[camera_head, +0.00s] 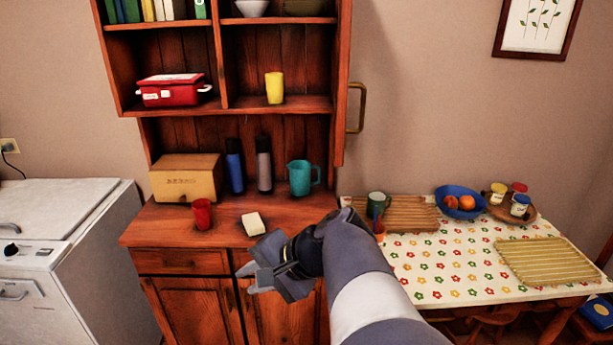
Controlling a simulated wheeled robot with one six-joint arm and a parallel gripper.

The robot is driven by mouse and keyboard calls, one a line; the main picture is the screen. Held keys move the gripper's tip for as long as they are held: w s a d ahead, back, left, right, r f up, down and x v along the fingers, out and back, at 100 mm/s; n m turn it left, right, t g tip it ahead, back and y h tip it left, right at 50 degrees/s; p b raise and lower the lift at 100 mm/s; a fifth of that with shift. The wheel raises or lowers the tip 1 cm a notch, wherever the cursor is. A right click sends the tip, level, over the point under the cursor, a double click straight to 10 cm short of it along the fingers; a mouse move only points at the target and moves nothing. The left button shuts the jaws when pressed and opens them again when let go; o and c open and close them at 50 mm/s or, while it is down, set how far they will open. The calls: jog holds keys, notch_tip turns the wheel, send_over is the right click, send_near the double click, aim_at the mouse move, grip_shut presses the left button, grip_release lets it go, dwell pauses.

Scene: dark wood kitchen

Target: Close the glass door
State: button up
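A wooden hutch door (341,80) stands open at the right side of the upper cabinet. I see it nearly edge-on, so its glass cannot be made out. Its brass handle (358,108) sticks out to the right, in front of the wall. My gripper (250,279) is in front of the hutch, below the counter edge and left of the door. Its fingers look spread apart, with nothing between them. It is well below the handle and apart from it.
The hutch counter (160,226) holds a red cup (202,214), a box (187,178), bottles and a teal pitcher (300,178). A table (450,265) with bowl and mats stands at right, a white appliance (70,250) at left. The wall beside the handle is clear.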

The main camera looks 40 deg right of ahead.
jog(key=w+d+r, duration=0.1)
jog(key=d, duration=0.1)
jog(key=d+r+m+t, duration=0.1)
jog(key=d, duration=0.2)
jog(key=w+d+r+t+b, duration=0.1)
jog(key=d, duration=0.2)
jog(key=shift+w+m, duration=0.3)
jog(key=shift+c, duration=1.4)
jog(key=d+r+t, duration=0.1)
jog(key=d, duration=0.1)
jog(key=d+r+m, duration=0.1)
jog(key=d, duration=0.2)
jog(key=d+r+t+b, duration=0.1)
jog(key=d, duration=0.2)
jog(key=shift+w+d+t+h, duration=0.1)
jog(key=shift+d+t+h, duration=0.1)
jog(key=shift+t+h, duration=0.15)
grip_shut()
jog(key=s+d+r+m+t+h+b, duration=0.1)
jog(key=s+d+r+t+h, duration=0.2)
jog(key=d, duration=0.6)
jog(key=s+d+r+m+t+b, duration=0.15)
jog(key=s+d+r, duration=0.3)
jog(key=d, duration=0.45)
jog(key=w+a+p, duration=0.4)
jog(key=w, duration=0.7)
jog(key=shift+w+a+f+n+t, duration=0.25)
jog(key=shift+w+f+n+t, duration=0.05)
jog(key=shift+f+n+t, duration=0.1)
jog(key=shift+w+a, duration=0.1)
